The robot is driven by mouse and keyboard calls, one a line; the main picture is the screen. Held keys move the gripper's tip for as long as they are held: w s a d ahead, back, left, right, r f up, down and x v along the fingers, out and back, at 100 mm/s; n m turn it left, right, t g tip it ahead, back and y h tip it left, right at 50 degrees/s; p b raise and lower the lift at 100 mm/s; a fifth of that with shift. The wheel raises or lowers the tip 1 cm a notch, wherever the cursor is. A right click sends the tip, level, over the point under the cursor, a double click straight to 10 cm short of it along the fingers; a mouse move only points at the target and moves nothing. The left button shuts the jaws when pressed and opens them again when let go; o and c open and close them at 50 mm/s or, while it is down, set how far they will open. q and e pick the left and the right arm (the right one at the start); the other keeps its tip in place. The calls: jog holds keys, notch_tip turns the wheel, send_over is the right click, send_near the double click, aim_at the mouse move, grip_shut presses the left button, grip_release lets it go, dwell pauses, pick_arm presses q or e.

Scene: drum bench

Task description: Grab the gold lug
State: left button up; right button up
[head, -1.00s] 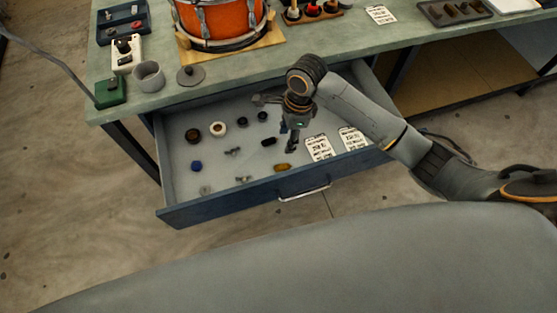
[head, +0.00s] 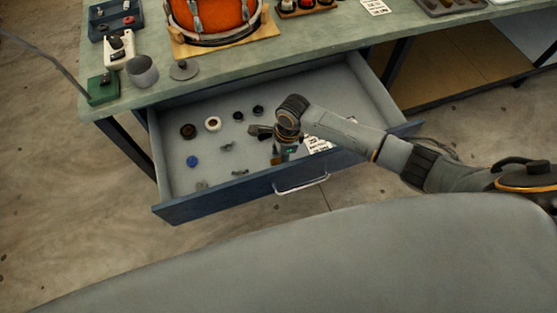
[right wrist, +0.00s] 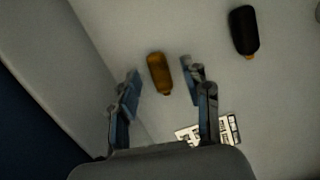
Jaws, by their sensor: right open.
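The gold lug (right wrist: 159,72) lies on the drawer floor in the right wrist view, a small brownish-gold oblong piece with a narrower end. It sits between the two spread blue-faced fingers of my right gripper (head: 279,160), apart from both. The right gripper is open and points down into the open drawer. In the head view the gripper hides most or all of the lug. A black lug (right wrist: 244,30) lies to the right in the wrist view. My left gripper is not in view.
The open drawer (head: 200,213) also holds a blue knob (head: 192,161), a white ring (head: 213,124), several dark round parts, small metal pieces and printed cards (right wrist: 210,131). The drawer's walls stand close around. An orange drum (head: 215,17) stands on the bench above.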

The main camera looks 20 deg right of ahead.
grip_shut()
dwell(0.3)
